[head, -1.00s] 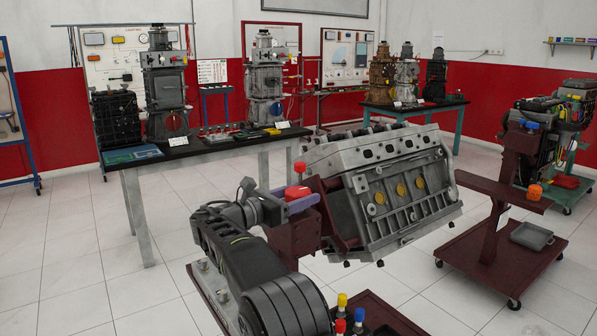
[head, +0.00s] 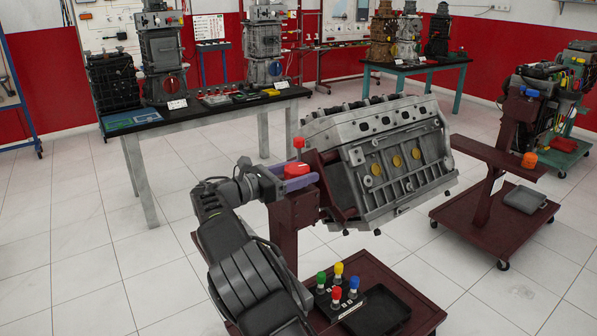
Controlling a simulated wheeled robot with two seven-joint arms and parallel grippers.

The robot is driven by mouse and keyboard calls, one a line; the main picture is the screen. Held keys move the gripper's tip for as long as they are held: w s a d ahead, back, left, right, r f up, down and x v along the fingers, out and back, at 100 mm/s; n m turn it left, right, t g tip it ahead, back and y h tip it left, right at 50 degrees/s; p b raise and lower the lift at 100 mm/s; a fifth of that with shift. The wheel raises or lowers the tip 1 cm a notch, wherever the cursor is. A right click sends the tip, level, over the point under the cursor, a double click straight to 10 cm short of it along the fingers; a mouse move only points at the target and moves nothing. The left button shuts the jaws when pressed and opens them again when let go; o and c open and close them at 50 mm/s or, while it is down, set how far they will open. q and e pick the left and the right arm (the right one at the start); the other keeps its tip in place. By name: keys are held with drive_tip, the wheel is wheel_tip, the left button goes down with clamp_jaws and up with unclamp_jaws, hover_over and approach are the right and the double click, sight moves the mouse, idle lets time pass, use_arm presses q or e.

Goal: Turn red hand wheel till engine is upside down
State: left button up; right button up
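Another maroon stand (head: 480,215) stands to the right. A workbench (head: 190,115) with engines is behind on the left. Tiled floor is free at left.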

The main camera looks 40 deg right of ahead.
sight(286, 176)
drive_tip(key=o, duration=0.3)
drive_tip(key=shift+w+a, duration=0.15)
drive_tip(key=shift+a, duration=1.85)
drive_tip(key=shift+w+a, duration=0.1)
drive_tip(key=shift+a, duration=1.85)
